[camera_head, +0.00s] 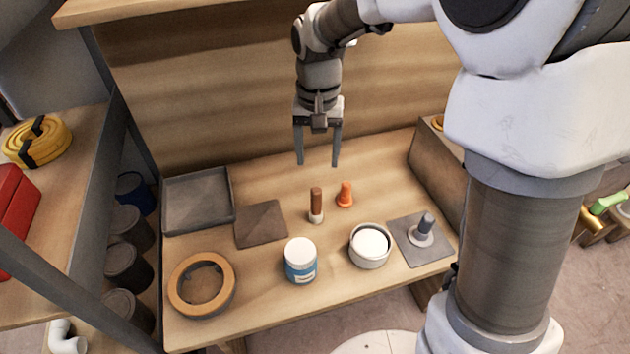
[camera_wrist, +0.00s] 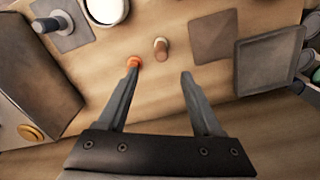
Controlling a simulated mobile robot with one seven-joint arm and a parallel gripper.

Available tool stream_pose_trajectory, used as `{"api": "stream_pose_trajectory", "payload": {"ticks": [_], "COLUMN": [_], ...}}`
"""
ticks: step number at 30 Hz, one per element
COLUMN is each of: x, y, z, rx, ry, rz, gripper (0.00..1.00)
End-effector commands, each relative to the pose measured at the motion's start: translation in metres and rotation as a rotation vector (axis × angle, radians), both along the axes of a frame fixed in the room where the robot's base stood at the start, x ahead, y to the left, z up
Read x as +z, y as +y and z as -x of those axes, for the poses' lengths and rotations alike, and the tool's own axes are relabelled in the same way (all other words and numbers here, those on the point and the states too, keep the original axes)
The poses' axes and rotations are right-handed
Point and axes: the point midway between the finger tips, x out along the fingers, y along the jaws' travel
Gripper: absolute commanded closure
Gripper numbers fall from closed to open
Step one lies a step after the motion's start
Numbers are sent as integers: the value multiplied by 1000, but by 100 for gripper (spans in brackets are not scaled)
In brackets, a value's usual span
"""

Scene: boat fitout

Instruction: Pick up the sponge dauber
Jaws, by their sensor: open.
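The sponge dauber (camera_head: 316,201) appears to be the small upright piece with a brown handle and a pale foot, standing on the wooden bench. In the wrist view the dauber (camera_wrist: 160,49) is seen from above, just beyond the gap between the fingertips. My gripper (camera_head: 317,164) is open and empty, pointing down above the bench, behind the dauber and apart from it. In the wrist view both fingers of my gripper (camera_wrist: 160,70) are spread, and one tip overlaps the orange cone-shaped piece (camera_wrist: 134,61) in the picture.
The orange piece (camera_head: 346,195) stands close right of the dauber. Nearby are a brown square pad (camera_head: 261,224), a blue-white jar (camera_head: 301,261), a white-filled bowl (camera_head: 370,263), a grey plate with a peg (camera_head: 408,250), a grey tray (camera_head: 197,230) and a round ring (camera_head: 183,308).

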Motion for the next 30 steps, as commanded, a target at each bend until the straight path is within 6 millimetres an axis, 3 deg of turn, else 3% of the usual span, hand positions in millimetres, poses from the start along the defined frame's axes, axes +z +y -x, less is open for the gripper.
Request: {"api": "stream_pose_trajectory", "payload": {"ticks": [3, 12, 23, 30], "x": [-30, -91, -116, -152], "y": [-1, -1, 0, 3], "z": [1, 1, 0, 0], "rx": [0, 1, 1, 1], "ry": [6, 4, 1, 3], "rz": [2, 2, 1, 2], "gripper": [33, 33, 33, 33]}}
